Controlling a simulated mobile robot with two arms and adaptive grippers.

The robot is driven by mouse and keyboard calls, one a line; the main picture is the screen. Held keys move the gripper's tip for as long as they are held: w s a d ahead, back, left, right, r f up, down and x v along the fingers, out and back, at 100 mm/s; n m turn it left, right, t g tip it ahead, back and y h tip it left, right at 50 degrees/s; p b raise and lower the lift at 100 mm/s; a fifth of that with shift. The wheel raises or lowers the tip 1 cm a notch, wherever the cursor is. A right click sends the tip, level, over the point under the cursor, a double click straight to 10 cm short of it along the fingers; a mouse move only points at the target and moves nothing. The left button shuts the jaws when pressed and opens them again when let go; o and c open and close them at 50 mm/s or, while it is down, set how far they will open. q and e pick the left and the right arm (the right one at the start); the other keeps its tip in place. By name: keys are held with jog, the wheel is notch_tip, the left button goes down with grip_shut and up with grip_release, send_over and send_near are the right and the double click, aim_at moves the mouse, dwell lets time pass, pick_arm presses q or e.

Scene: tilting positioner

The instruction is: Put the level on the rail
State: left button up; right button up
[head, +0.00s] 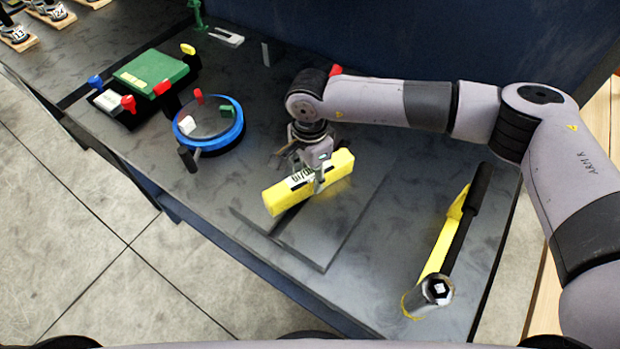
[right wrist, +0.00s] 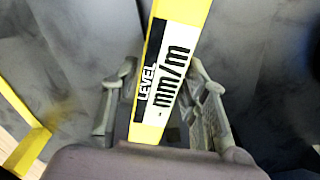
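The level (head: 330,173) is a yellow bar with a black and white label, slanting across the middle of the head view. In the right wrist view the level (right wrist: 173,60) runs between both fingers, slightly skewed to them, its label reading "LEVEL" and "mm/m". My right gripper (head: 312,176) is around the level's middle, pointing down. The fingers are close along both sides; I cannot tell whether they press on it. A flat grey plate (head: 340,225) lies below the level; contact between them is unclear. I cannot make out which part is the rail. My left gripper is not in view.
A blue-rimmed round dial (head: 236,131) with coloured pegs stands left of the arm. A green block (head: 150,72) on a dark fixture is further left. A black-handled tool (head: 466,225) lies along a yellow support at the right. The table's front left edge drops to floor.

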grip_shut()
jog(key=shift+r, duration=0.15)
dwell(0.5)
